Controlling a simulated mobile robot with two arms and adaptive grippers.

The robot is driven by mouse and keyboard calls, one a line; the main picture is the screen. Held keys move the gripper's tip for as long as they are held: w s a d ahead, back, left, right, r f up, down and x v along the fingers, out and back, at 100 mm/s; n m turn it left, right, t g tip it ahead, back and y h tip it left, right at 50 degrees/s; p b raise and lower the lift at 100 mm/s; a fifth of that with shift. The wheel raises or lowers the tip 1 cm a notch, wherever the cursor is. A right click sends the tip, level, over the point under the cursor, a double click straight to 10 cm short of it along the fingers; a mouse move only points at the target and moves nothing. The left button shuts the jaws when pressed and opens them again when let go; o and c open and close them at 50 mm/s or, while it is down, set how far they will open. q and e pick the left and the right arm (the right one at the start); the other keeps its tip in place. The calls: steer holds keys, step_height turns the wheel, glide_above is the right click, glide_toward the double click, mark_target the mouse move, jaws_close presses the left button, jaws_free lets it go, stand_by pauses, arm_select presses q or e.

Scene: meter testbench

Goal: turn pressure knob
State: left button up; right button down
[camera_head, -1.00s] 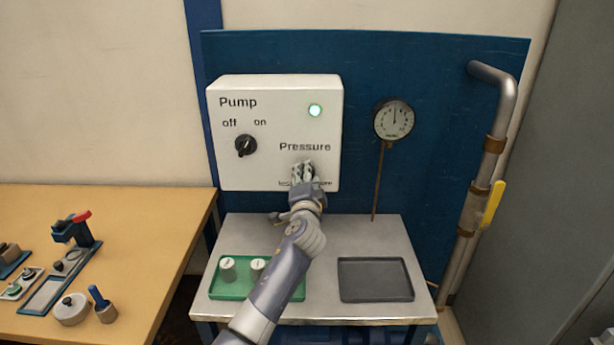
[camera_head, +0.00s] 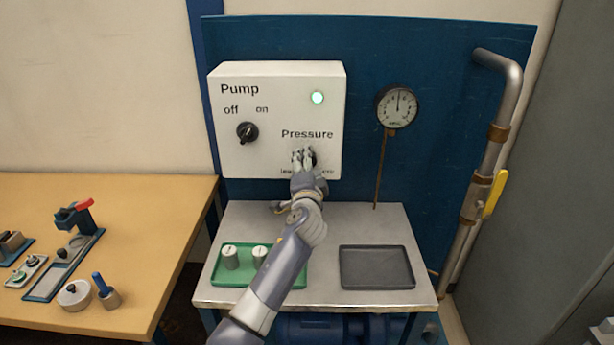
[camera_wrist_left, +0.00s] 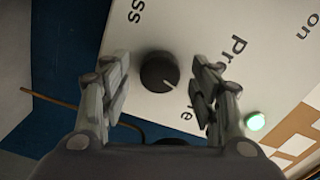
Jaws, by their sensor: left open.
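The pressure knob (camera_wrist_left: 159,72) is a round black dial with a pale mark, on the white control box (camera_head: 230,80) under the word Pressure. In the left wrist view it sits between the two fingers of my left gripper (camera_wrist_left: 163,88), with a gap on both sides. In the head view my left gripper (camera_head: 304,158) is in front of the knob and hides most of it. The gripper is open. The pressure gauge (camera_head: 397,106) to the right of the box has its needle pointing about straight up.
The pump knob (camera_head: 247,132) is on the box's left side, and a green lamp (camera_head: 317,98) is lit. Below are a green tray (camera_head: 290,276) with white cylinders and an empty dark tray (camera_head: 377,268). A pipe with a yellow handle (camera_head: 495,192) stands at right.

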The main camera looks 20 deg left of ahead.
arm_select(q)
steer(key=v, duration=1.1)
steer(key=shift+s, duration=0.2)
